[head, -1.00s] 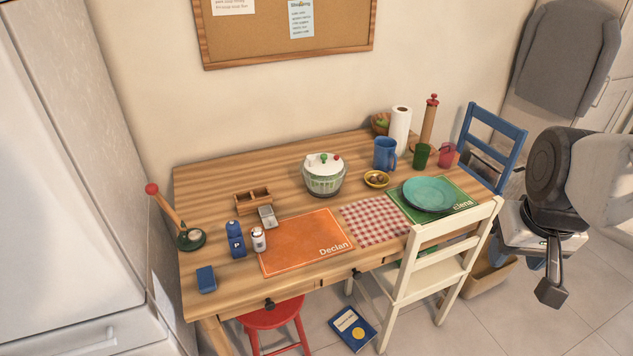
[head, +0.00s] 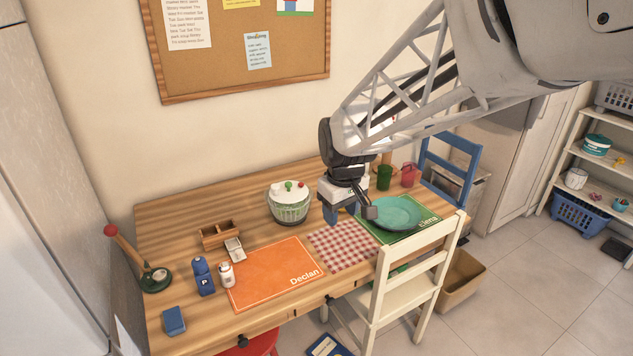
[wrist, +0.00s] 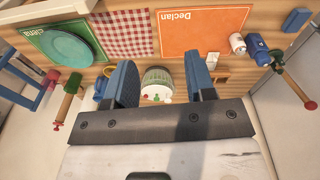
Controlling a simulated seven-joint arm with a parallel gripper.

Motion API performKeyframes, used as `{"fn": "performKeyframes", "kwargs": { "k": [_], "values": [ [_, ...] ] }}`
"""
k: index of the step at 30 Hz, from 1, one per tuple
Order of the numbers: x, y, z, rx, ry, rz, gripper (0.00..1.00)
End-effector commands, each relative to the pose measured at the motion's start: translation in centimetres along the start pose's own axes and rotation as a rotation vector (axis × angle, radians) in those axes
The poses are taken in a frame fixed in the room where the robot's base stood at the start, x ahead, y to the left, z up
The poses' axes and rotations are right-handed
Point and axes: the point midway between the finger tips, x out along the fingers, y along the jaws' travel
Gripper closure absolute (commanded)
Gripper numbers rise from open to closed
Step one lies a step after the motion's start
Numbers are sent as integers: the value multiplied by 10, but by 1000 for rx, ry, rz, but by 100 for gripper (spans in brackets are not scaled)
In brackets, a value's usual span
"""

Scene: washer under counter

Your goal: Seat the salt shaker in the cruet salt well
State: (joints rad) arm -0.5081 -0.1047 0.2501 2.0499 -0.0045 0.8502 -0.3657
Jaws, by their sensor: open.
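The salt shaker (head: 226,274) is small and white with a dark-topped cap. It stands upright on the table at the left edge of the orange placemat, and shows in the wrist view (wrist: 237,43). The wooden cruet (head: 208,242) sits behind it with open compartments on top; which one is the salt well I cannot tell. A blue pepper shaker (head: 203,278) marked P stands left of the salt shaker. My gripper (head: 340,216) is open and empty, pointing down above the table, well right of shaker and cruet. Its two blue fingers show apart in the wrist view (wrist: 159,60).
A small grey-white piece (head: 235,250) lies against the cruet's front. A salad spinner (head: 289,203) stands between cruet and gripper. A blue block (head: 173,320) and a red-knobbed stand (head: 155,279) are at left. The orange placemat (head: 275,272) is bare.

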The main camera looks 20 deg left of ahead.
Motion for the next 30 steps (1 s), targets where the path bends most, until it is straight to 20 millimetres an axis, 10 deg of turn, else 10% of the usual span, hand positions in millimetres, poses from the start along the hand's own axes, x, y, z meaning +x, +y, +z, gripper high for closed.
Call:
{"fn": "performKeyframes", "kwargs": {
  "k": [18,30],
  "values": [
    [114,-128,-158,-407,-49,-43,50],
    [185,-217,-215,-612,-72,-63,50]
  ]
}}
